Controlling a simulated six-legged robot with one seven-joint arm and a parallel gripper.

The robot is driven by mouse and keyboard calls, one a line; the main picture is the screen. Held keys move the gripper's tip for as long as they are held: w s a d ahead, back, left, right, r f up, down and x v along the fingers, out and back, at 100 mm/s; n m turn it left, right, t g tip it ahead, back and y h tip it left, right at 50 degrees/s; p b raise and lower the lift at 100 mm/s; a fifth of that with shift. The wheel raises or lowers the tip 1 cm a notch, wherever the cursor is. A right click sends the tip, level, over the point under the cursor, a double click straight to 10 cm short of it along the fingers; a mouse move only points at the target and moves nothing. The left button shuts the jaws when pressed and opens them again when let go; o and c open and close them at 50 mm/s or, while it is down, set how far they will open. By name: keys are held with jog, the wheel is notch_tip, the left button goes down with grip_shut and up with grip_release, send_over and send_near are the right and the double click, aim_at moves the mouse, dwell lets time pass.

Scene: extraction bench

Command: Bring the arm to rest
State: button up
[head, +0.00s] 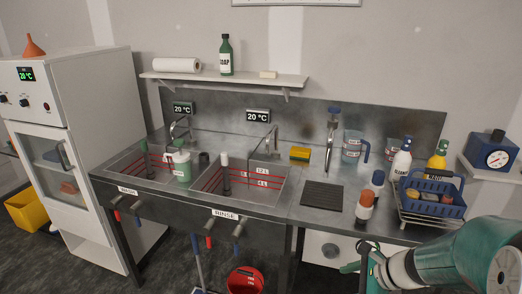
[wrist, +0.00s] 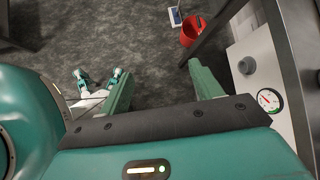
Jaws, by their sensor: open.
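My arm reaches in at the bottom right of the head view, beside the front edge of the bench. In the wrist view my gripper (wrist: 160,82) has its two green fingers wide apart with nothing between them. In the head view my gripper's fingers are partly cut off or hard to make out near the bottom edge.
The steel bench (head: 270,208) holds two sinks, bottles and a blue basket (head: 432,207) at the right. A white cabinet (head: 85,120) stands at the left. A red bucket (head: 245,280) is on the floor; it also shows in the wrist view (wrist: 189,36).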

jog(key=s+a+r+n+h, duration=0.3)
jog(key=s+r+n, duration=0.3)
jog(key=r+n, duration=0.2)
jog(key=s+a+r+n+t+h, duration=0.1)
jog(key=s+a+r+n+h, duration=0.2)
jog(key=s+r+n, duration=0.4)
jog(key=r+n, duration=0.1)
jog(key=n, duration=0.5)
jog(key=shift+s+a+h, duration=0.15)
jog(key=shift+s+h, duration=0.1)
jog(key=shift+h, duration=0.15)
